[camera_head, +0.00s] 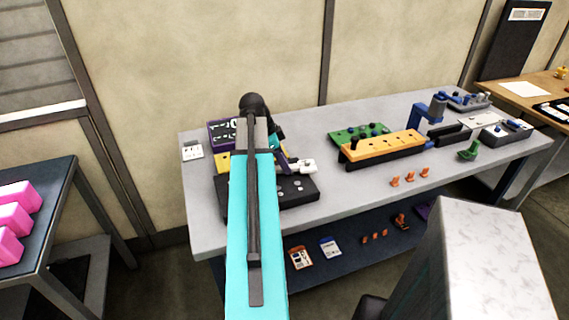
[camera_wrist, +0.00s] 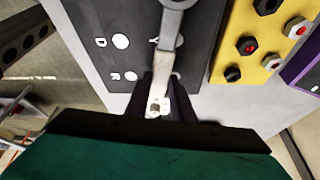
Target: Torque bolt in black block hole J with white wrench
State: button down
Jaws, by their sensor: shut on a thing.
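My gripper (camera_wrist: 163,88) is shut on the white wrench (camera_wrist: 170,45). The wrench's shaft runs away from the fingers to the top edge of the wrist view, over the black block (camera_wrist: 92,15). In the head view the wrench's white end (camera_head: 307,166) shows above the black block (camera_head: 310,188), just right of my arm, which hides part of the block. White letters D, R and Y stand beside light round spots on the block in the wrist view. I cannot make out a J or its bolt. I cannot tell whether the wrench touches a bolt.
Beside the black block is a yellow block (camera_wrist: 238,72) with several hex bolts, then a purple block (camera_wrist: 305,68). Farther right on the grey table (camera_head: 330,115) are a green block (camera_head: 350,132), an orange block (camera_head: 385,147) and small orange pieces (camera_head: 410,176). Bare table lies between.

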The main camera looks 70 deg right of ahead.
jog(key=shift+f, duration=0.3)
jog(key=shift+a, duration=0.1)
dwell(0.3)
jog(key=shift+s+a+f+m+g+y, duration=0.15)
jog(key=shift+s+a+m+y, duration=0.1)
jog(key=shift+a+m, duration=0.35)
jog(key=shift+s+a+r+m+g+y, duration=0.1)
jog(key=shift+s+a+m+g+y, duration=0.1)
jog(key=shift+a+m, duration=0.35)
jog(key=shift+d, duration=0.1)
jog(key=shift+s+a+f+m+y, duration=0.15)
jog(key=shift+a+m+y, duration=0.1)
jog(key=shift+a+m, duration=0.4)
jog(key=shift+s+a+m+y, duration=0.1)
jog(key=shift+a+m+y, duration=0.1)
jog(key=shift+a+m, duration=0.4)
jog(key=shift+a+m+y, duration=0.4)
jog(key=shift+a+m, duration=0.65)
jog(key=shift+m, duration=0.15)
jog(key=shift+a, duration=0.1)
